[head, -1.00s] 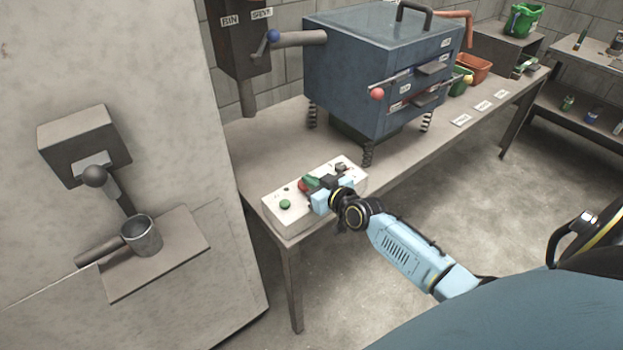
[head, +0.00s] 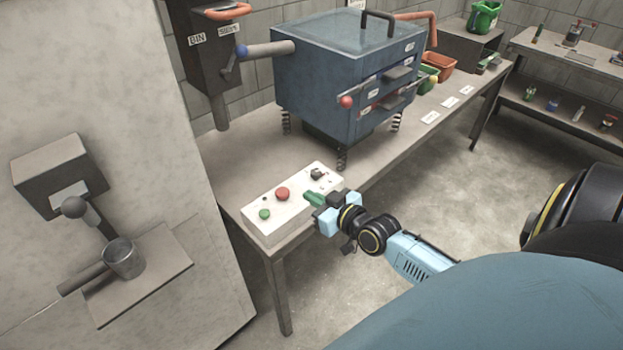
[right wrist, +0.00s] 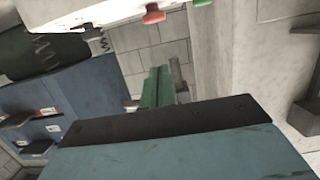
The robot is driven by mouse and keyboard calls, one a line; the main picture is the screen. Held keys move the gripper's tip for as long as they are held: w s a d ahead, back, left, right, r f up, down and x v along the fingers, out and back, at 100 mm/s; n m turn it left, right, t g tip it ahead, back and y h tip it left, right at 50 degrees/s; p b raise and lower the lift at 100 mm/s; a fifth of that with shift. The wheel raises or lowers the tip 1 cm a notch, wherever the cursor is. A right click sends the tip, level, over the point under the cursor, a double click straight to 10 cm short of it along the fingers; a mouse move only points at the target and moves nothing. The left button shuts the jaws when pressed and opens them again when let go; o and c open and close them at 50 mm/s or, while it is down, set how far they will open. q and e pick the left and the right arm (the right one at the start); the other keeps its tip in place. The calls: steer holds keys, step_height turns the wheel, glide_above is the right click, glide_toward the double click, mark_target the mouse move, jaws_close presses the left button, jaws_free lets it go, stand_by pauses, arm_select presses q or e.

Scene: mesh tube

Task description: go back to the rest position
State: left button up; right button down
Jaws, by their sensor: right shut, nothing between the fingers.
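My right gripper (head: 314,199) is at the front edge of the white control box (head: 262,224), beside its buttons. Its green fingers are shut with nothing between them. In the right wrist view, the green fingers (right wrist: 157,88) show close together past the dark edge of my gripper body. The control box has a red button (head: 282,194), a green button (head: 265,214) and a dark knob (head: 316,174). Whether the fingertips touch the box cannot be told. My left gripper is not in view.
The blue sieve machine (head: 335,90) stands on springs on the long table (head: 225,160). A grey cabinet with a metal cup (head: 124,260) on its ledge is at the left. Shelves (head: 560,55) stand at the back right. Floor between table and shelves is clear.

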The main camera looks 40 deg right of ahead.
stand_by(0.8)
steer(key=s+a+f+g, duration=0.1)
steer(key=s+f+g, duration=0.1)
steer(key=s+f, duration=0.5)
steer(key=s+a+f+g+h, duration=0.1)
steer(key=s+f+g, duration=0.15)
steer(key=f, duration=0.75)
steer(key=s+f+g, duration=0.2)
steer(key=s+f, duration=0.2)
steer(key=f, duration=0.5)
steer(key=s+a+f+g, duration=0.2)
steer(key=s+f, duration=0.2)
steer(key=s, duration=0.5)
steer(key=s+a+f+n+g, duration=0.1)
steer(key=s+a+f+g, duration=0.2)
steer(key=s, duration=0.6)
steer(key=s+a+f+g, duration=0.3)
steer(key=s+f, duration=0.4)
steer(key=s, duration=0.2)
steer(key=shift+s+f, duration=0.2)
steer(key=shift+s, duration=0.1)
